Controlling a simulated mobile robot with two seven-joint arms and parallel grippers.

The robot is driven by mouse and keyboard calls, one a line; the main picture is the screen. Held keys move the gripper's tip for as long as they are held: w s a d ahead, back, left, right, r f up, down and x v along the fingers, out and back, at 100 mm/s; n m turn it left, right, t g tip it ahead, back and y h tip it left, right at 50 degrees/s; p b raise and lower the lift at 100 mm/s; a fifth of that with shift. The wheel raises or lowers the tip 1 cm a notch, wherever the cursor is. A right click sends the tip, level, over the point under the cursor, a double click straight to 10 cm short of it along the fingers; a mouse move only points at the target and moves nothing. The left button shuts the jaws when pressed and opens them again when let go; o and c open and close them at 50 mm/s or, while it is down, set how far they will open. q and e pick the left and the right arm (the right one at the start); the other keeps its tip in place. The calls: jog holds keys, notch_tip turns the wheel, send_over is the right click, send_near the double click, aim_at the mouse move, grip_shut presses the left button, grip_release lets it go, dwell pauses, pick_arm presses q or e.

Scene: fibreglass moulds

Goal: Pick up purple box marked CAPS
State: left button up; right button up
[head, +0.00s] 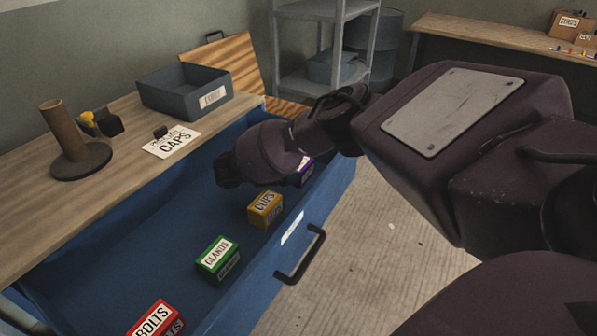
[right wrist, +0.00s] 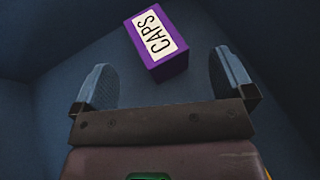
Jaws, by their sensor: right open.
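The purple box marked CAPS (right wrist: 157,44) lies in the blue drawer, ahead of and between the two fingers in the right wrist view. In the head view only a small purple part of it (head: 305,171) shows; my right arm hides the rest. My right gripper (right wrist: 160,82) is open and empty, its fingers spread wide and apart from the box. In the head view my right arm reaches over the drawer and its fingers are hidden. My left gripper does not show.
On the workbench (head: 40,215) are a grey-blue bin (head: 185,92), a CAPS card (head: 172,141) and a tube on a stand (head: 64,135).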

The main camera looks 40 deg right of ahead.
aim_at(306, 168)
jog(key=x, duration=0.4)
jog(key=b+x, duration=0.1)
jog(key=shift+w+d+f, duration=0.2)
jog(key=shift+d+f, duration=0.05)
jog(key=shift+f, duration=0.15)
jog(key=shift+d, duration=0.3)
jog(key=c, duration=1.3)
